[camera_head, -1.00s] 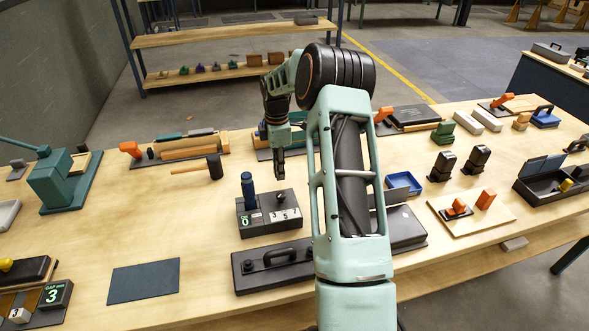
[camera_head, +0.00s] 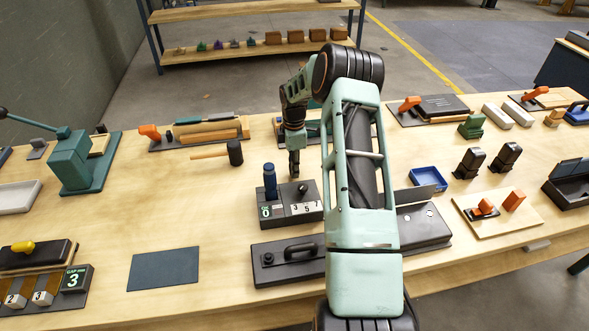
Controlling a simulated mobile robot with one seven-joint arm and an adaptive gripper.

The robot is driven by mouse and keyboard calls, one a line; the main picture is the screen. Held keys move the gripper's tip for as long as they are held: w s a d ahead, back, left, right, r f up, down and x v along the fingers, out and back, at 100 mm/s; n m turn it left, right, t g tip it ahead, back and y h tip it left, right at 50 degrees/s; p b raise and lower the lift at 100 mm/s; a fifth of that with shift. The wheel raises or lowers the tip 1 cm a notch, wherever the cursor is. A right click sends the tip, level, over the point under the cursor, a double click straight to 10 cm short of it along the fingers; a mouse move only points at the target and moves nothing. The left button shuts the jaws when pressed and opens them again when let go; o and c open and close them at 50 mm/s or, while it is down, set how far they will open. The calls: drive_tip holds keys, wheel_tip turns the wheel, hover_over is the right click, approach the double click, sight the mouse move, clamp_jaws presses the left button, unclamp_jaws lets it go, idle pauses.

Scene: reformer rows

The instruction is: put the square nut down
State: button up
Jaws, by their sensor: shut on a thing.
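My gripper (camera_head: 294,172) points straight down at the back edge of a dark block (camera_head: 312,214) in the head view. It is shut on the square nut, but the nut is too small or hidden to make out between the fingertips. The block stands on the bench and has a blue-handled post (camera_head: 270,180) at its left. Its front carries a green-lit 0 and pale plates numbered 3, 5 and 7. I cannot tell whether the fingertips touch the block or hang just above it.
A hammer (camera_head: 235,153) lies behind the block to the left. A dark handled case (camera_head: 285,262) lies in front, partly behind my arm. A blue tray (camera_head: 428,178) stands to the right. A flat dark mat (camera_head: 163,269) lies empty at the front left, with bare bench around it.

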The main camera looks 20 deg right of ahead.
drive_tip(key=shift+f, duration=0.85)
drive_tip(key=shift+s+f+b, duration=0.1)
drive_tip(key=shift+f+b, duration=0.45)
drive_tip(key=shift+b, duration=0.1)
drive_tip(key=o, duration=1)
drive_tip(key=shift+f, duration=0.2)
drive_tip(key=shift+c, duration=0.2)
drive_tip(key=shift+s, duration=0.1)
drive_tip(key=shift+r+p, duration=0.5)
wheel_tip(320, 180, up, 13)
drive_tip(key=b, duration=0.1)
drive_tip(key=shift+w+f+b, duration=0.15)
drive_tip(key=shift+w+b, duration=0.05)
drive_tip(key=shift+b, duration=0.2)
drive_tip(key=shift+f, duration=0.1)
